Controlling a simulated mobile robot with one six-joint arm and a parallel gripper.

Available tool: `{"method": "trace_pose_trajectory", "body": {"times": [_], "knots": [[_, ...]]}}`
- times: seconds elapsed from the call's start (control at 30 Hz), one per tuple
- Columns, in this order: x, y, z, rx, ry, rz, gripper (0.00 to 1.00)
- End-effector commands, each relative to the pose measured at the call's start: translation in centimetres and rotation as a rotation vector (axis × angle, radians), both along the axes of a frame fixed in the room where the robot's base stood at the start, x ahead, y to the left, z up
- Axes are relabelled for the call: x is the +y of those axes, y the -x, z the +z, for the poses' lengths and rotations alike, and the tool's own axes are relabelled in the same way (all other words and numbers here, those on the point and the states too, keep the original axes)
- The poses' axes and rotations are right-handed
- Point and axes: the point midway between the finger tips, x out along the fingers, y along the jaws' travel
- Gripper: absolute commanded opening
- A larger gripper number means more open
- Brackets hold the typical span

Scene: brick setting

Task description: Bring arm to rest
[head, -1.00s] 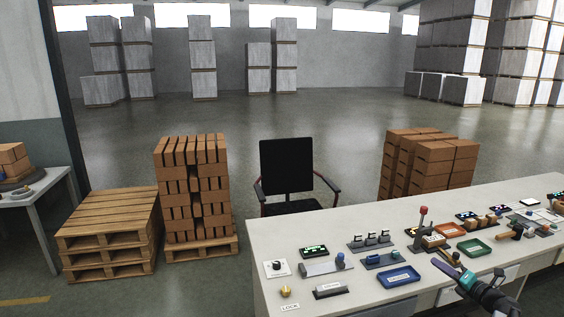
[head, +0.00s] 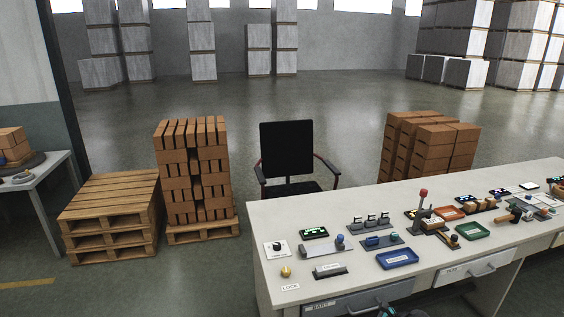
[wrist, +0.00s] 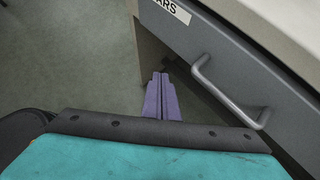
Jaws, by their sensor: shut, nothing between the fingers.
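My gripper (wrist: 162,97) shows in the wrist view as two purple fingers pressed together with nothing between them. It points down past the front of the desk, beside a grey drawer with a metal handle (wrist: 232,95). In the head view only a dark and teal part of my arm shows at the bottom edge, and the fingers are out of that view. The desk (head: 350,212) carries several small controls and trays on its top.
The drawer front (head: 365,300) and its handle are close to my arm. A black chair (head: 287,150) stands behind the desk. Brick stacks (head: 195,175) and wooden pallets (head: 110,215) stand to the left. Open floor (wrist: 75,55) lies left of the fingers.

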Motion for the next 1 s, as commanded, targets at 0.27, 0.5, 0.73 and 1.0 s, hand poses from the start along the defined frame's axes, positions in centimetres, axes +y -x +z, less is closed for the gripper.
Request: {"method": "trace_pose_trajectory", "body": {"times": [0.27,0.5,0.73,1.0], "knots": [[6.8,9.0,-6.3,-0.033,0.227,0.469,0.00],[10.3,17.6,-10.6,-0.078,0.363,0.932,0.00],[11.5,25.9,-13.2,-0.130,0.425,1.402,0.00],[10.7,34.3,-14.5,-0.195,0.401,1.940,0.00]]}}
